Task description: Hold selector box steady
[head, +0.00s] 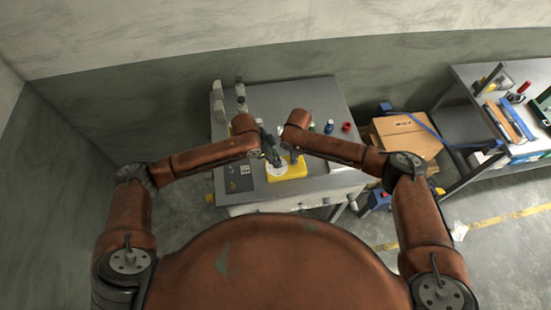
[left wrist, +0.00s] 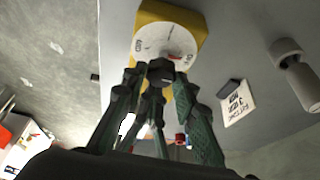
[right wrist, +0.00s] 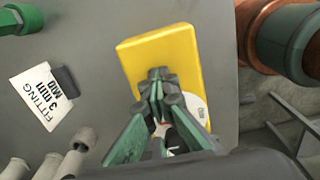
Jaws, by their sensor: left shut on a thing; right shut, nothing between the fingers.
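The yellow selector box (head: 297,170) lies near the front edge of the grey table, with a white dial on its top face. My left gripper (head: 272,157) is at the box; in the left wrist view its fingers (left wrist: 160,74) close together at the dial's lower edge, hiding the exact contact. The box (left wrist: 193,20) and dial (left wrist: 163,42), with a red mark, fill the top there. My right gripper (head: 291,156) is shut and empty over the box. In the right wrist view its fingertips (right wrist: 158,84) cover part of the box (right wrist: 182,46) and dial (right wrist: 195,106).
A white card reading FITTING 3 mm (right wrist: 44,96) stands beside the box, with grey fittings (right wrist: 78,150) nearby. Coloured pots, including a red one (head: 347,127), stand toward the table's right. A cardboard box (head: 405,137) and a second bench (head: 470,125) are farther right.

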